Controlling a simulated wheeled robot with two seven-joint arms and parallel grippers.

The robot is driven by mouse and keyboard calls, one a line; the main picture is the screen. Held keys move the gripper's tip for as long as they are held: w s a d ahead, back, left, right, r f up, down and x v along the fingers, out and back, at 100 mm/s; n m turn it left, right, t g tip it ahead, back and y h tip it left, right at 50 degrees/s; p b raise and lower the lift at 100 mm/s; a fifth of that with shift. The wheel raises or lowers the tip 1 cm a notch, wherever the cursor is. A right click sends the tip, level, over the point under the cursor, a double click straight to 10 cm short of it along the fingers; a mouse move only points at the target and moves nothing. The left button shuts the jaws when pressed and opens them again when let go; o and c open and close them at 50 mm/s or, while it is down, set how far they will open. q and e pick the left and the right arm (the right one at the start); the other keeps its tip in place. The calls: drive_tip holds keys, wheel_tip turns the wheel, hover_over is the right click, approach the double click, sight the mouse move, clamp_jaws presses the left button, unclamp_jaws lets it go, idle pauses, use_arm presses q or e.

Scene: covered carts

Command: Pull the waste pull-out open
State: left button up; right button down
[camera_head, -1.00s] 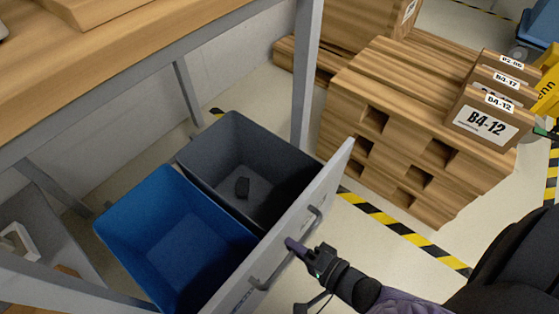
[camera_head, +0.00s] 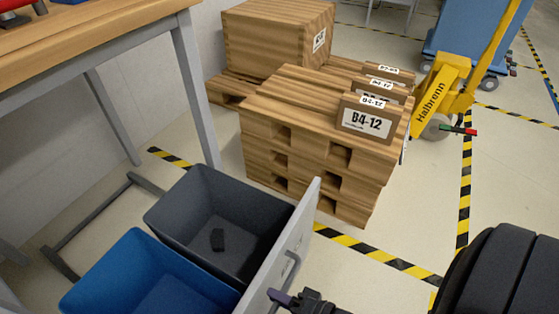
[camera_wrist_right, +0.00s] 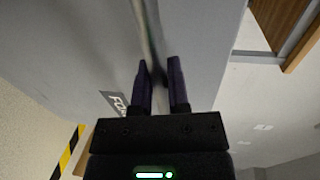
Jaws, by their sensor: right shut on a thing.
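The waste pull-out has a light grey front panel (camera_head: 297,226) and stands out beyond the table leg. Behind the panel are a dark grey bin (camera_head: 172,218) and a blue bin (camera_head: 85,285), both open at the top. A small dark block (camera_head: 217,239) lies in the grey bin. My right gripper (camera_head: 277,296) is at the outer side of the panel, low in the head view. In the right wrist view its two dark fingers (camera_wrist_right: 160,72) are shut on the thin bar handle (camera_wrist_right: 149,38). Part of the handle is hidden by the fingers. My left gripper is out of view.
A wooden table (camera_head: 90,45) with a grey leg (camera_head: 193,85) stands at left. Stacked pallets (camera_head: 262,152) with labelled boxes (camera_head: 367,122) stand behind the pull-out. A yellow pallet truck (camera_head: 440,85) is at upper right. Striped floor tape (camera_head: 375,252) crosses otherwise clear floor.

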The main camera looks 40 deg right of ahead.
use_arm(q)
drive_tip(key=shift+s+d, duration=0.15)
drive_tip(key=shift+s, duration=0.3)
use_arm(e)
drive_tip(key=shift+s+d, duration=0.15)
drive_tip(key=shift+s, duration=0.3)
drive_tip(key=c, duration=0.6)
unclamp_jaws()
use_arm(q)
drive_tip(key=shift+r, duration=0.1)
